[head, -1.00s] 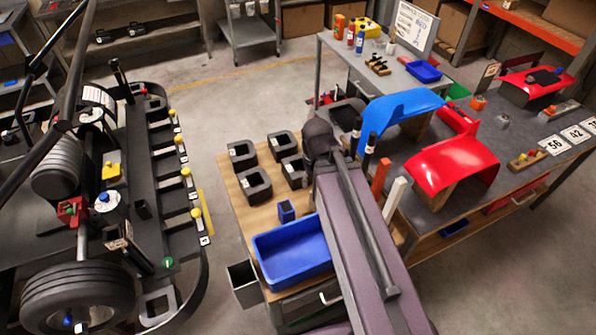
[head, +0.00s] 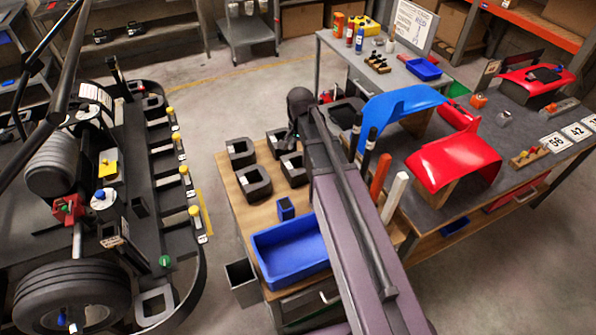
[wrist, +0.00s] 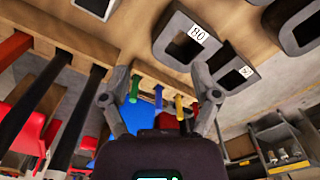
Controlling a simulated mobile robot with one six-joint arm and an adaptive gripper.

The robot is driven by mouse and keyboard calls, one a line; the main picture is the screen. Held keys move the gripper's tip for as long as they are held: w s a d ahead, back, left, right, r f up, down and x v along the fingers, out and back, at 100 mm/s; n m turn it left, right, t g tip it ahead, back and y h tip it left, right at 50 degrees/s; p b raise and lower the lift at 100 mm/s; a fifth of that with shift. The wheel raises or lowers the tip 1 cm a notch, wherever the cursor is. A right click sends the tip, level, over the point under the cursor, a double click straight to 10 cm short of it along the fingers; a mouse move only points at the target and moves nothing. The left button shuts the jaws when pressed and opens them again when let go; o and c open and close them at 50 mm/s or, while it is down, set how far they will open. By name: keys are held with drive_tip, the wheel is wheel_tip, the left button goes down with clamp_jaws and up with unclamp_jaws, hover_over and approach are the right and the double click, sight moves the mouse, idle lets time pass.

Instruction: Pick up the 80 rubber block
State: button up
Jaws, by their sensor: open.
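The black rubber block labelled 80 (wrist: 181,42) lies on the wooden tabletop (wrist: 120,28) in the wrist view, above and right of my gripper. Its hollow middle faces the camera. My gripper (wrist: 161,78) is open and empty, its two fingers apart from the block. A second black block (wrist: 225,68) with a hard-to-read label is beside it, close to the right fingertip. In the head view the several black blocks (head: 255,185) stand on the wooden bench; their labels are too small to read there, and my arm hides the gripper.
A blue tray (head: 290,250) and a small blue cup (head: 286,208) are in front of the blocks. Upright black, red and white bars (head: 395,197) stand right of my arm. Coloured handles (wrist: 158,98) in a wooden rack show between the fingers.

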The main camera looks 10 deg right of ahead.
sight(293, 155)
drive_tip(key=w+f+m+b, duration=0.1)
drive_tip(key=w+m, duration=0.6)
drive_tip(key=w, duration=0.5)
drive_tip(key=shift+f, duration=0.4)
drive_tip(key=shift+w+f+b, duration=0.1)
drive_tip(key=shift+f+b, duration=0.05)
drive_tip(key=shift+b, duration=0.25)
wheel_tip(293, 155, down, 8)
drive_tip(key=b, duration=0.8)
drive_tip(key=shift+f, duration=0.2)
drive_tip(key=shift+f+b, duration=2.6)
drive_tip(key=shift+b, duration=0.2)
clamp_jaws()
